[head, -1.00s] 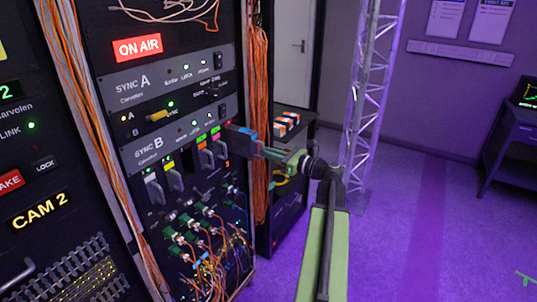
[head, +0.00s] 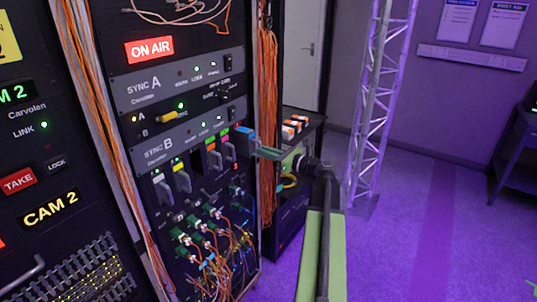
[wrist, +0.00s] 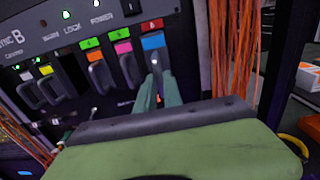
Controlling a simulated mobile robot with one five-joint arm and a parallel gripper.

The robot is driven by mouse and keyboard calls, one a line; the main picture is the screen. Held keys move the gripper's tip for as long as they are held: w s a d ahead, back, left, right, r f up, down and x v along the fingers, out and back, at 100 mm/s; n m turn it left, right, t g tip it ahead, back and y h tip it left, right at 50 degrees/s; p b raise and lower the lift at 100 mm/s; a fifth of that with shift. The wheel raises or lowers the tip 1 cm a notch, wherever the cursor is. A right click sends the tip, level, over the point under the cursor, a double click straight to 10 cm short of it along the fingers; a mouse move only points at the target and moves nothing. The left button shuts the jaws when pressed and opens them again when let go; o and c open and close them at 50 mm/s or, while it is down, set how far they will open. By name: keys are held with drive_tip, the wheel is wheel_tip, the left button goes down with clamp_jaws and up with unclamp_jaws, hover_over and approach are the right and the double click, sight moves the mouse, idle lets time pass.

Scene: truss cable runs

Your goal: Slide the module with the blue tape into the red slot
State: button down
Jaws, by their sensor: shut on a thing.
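The module with the blue tape (head: 244,133) is in my gripper (head: 262,151), beside the right end of the row of slots on the rack. In the wrist view the blue tape (wrist: 153,42) lies just below the red label (wrist: 152,25), in line with it. My green fingers (wrist: 158,92) are shut on the module's grey lower part (wrist: 154,62). The module hides the red slot's opening, so I cannot tell how far in it sits.
Modules with pink (wrist: 123,47) and orange (wrist: 95,56) tape sit close on the left. Orange cable bundles (head: 268,110) hang just right of the slots. Plugs and cables (head: 210,235) fill the panel below. A lattice truss (head: 372,110) stands further right; the floor there is clear.

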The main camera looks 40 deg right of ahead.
sight(252, 147)
drive_tip(key=shift+x, duration=1.55)
drive_tip(key=shift+x, duration=1.9)
drive_tip(key=c, duration=1.4)
unclamp_jaws()
